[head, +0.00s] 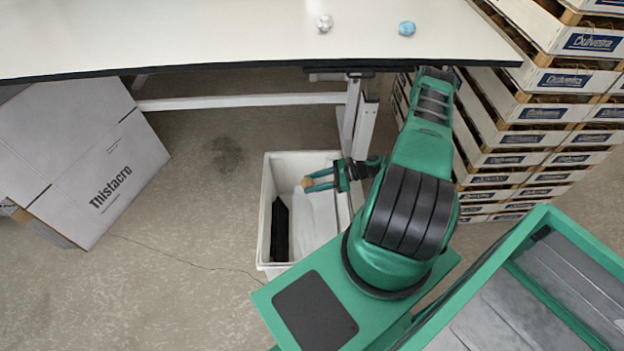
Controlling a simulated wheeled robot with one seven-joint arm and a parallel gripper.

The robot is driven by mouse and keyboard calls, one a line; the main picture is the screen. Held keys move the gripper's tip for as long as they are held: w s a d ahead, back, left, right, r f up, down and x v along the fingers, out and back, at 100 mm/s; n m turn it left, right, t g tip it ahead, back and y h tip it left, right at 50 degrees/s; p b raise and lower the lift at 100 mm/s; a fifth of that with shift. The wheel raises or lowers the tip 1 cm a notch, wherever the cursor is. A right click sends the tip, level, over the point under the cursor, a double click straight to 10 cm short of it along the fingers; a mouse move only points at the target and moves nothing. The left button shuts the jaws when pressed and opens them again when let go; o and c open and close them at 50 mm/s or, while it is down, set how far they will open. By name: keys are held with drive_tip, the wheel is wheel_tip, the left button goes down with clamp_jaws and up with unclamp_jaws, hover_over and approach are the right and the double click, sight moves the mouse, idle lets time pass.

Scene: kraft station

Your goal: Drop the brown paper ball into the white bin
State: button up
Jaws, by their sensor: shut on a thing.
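My gripper (316,180) is shut on the brown paper ball (307,185), which shows as a small tan patch between the fingertips. The gripper reaches in from the right and is over the white bin (266,225) in the head view. The bin stands on the floor below the table's front edge. Inside it are a black thing (280,230) at the left and a pale, whitish thing (312,220). Most of the ball is hidden by the fingers, and my arm covers the bin's right side.
A white table (200,35) spans the back, with a white paper ball (325,23) and a blue ball (407,28) on it. Stacked crates (510,135) stand at the right. A grey Thistacro box (90,150) leans at the left. Floor left of the bin is clear.

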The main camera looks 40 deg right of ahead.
drive_tip(key=shift+w+f, duration=0.2)
drive_tip(key=shift+f, duration=0.3)
drive_tip(key=shift+s+d+f, duration=0.1)
drive_tip(key=shift+d+f, duration=0.1)
drive_tip(key=shift+f, duration=0.9)
drive_tip(key=shift+d+f, duration=0.15)
drive_tip(key=shift+f, duration=0.95)
drive_tip(key=o, duration=1.1)
drive_tip(key=shift+c, duration=0.2)
drive_tip(key=shift+s+d+r, duration=0.1)
drive_tip(key=v, duration=1)
drive_tip(key=shift+d, duration=0.2)
drive_tip(key=shift+s+r, duration=0.1)
drive_tip(key=shift+s, duration=0.05)
